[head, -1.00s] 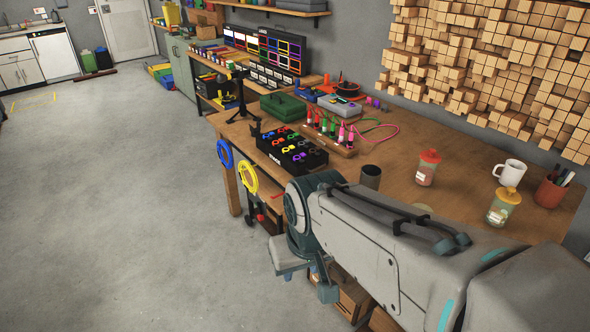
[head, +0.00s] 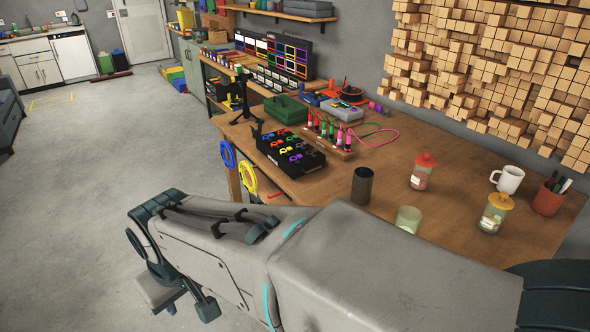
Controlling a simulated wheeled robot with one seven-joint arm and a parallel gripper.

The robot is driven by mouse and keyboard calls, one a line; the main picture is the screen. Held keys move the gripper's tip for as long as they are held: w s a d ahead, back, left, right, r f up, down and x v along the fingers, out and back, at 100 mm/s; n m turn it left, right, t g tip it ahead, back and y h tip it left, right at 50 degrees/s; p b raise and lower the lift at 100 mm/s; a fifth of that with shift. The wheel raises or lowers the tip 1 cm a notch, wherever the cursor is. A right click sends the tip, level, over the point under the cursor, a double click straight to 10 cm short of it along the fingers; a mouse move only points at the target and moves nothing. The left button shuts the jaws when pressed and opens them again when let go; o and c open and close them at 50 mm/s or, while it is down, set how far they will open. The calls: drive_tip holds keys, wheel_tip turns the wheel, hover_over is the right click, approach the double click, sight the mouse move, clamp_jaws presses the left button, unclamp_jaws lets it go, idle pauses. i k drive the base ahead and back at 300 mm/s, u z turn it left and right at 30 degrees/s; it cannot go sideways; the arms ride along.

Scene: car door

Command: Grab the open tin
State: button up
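A dark, open-topped cylinder, which looks like the open tin (head: 362,186), stands upright on the wooden workbench (head: 440,213), behind my arm. Its top opening faces up and nothing touches it. My arm stretches across the bottom of the view, with its far end to the left, over the floor. My gripper (head: 172,285) is partly hidden by the wrist there, away from the bench and well left of the tin. Its fingers do not show clearly, so I cannot tell whether it is open or shut.
A pale green glass (head: 408,219) stands near the tin, close to my arm. A red-lidded jar (head: 422,172), yellow-lidded jar (head: 494,214), white mug (head: 508,179) and pen pot (head: 548,198) stand to the right. A black tray (head: 290,152) of coloured pieces sits left. Floor at left is clear.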

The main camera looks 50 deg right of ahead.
sight(363, 181)
drive_tip(key=i, duration=1.7)
drive_tip(key=z, duration=3.5)
